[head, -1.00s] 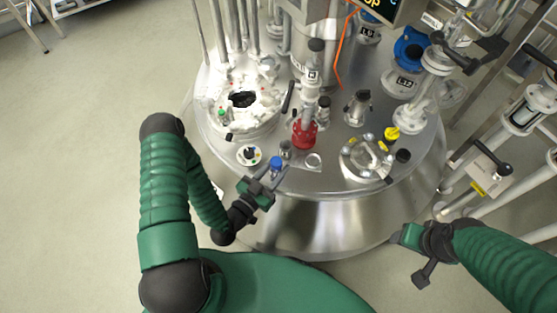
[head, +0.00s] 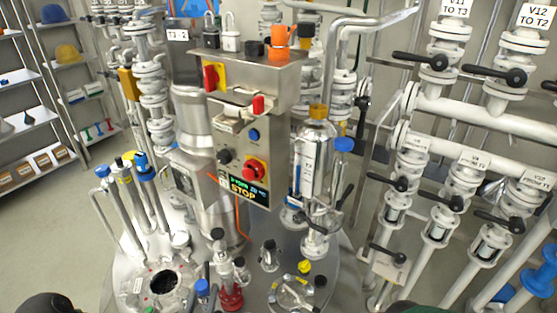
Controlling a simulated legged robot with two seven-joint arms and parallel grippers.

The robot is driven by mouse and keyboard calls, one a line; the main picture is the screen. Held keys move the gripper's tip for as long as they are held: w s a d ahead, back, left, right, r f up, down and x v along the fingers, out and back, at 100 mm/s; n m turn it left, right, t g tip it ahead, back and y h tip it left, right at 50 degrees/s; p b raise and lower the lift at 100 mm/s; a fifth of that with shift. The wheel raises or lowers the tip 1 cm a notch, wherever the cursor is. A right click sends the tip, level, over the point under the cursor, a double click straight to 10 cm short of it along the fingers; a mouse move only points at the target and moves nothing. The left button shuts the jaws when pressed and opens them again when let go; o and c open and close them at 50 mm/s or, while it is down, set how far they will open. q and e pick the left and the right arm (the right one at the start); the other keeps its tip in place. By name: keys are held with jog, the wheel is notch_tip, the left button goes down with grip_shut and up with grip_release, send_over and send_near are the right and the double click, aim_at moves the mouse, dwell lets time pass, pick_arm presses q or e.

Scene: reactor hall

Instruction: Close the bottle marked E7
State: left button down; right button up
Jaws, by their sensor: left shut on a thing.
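A small blue cap (head: 202,287) shows near the bottom edge of the head view, between the open hatch and a red-collared fitting. My left gripper (head: 203,298) is at this cap and seems shut on it; most of it is cut off by the frame's bottom edge. No E7 mark can be read, and I cannot make out the bottle in this view. My right gripper is out of the picture.
The steel vessel lid carries the open hatch (head: 163,283), the red-collared fitting (head: 230,297) and a round sight port (head: 293,293). A control box with a STOP display (head: 243,190) stands behind. White pipes with black valve handles (head: 488,75) fill the right; shelves (head: 20,75) stand left.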

pick_arm(q)
jog(key=shift+n+y, duration=0.3)
jog(key=shift+y, duration=0.2)
jog(key=r+p, duration=0.2)
jog(key=r, duration=0.2)
jog(key=w+r+p, duration=0.1)
jog(key=r+p, duration=0.2)
jog(key=r, duration=0.1)
jog(key=r+p, duration=0.3)
jog(key=r, duration=0.2)
jog(key=shift+w+d, duration=0.15)
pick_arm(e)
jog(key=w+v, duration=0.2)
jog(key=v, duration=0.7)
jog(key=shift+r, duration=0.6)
pick_arm(q)
jog(key=shift+f, duration=0.1)
jog(key=s+d+f+m+g+h, duration=0.2)
jog(key=s+d+f+m+h, duration=0.1)
jog(key=d, duration=0.4)
jog(key=s+d+f+m+g+h, duration=0.2)
jog(key=d+f+m+h, duration=0.3)
jog(key=d+h, duration=0.3)
jog(key=shift+s+d+h, duration=0.2)
jog(key=shift+s+h, duration=0.1)
jog(key=shift+s, duration=0.25)
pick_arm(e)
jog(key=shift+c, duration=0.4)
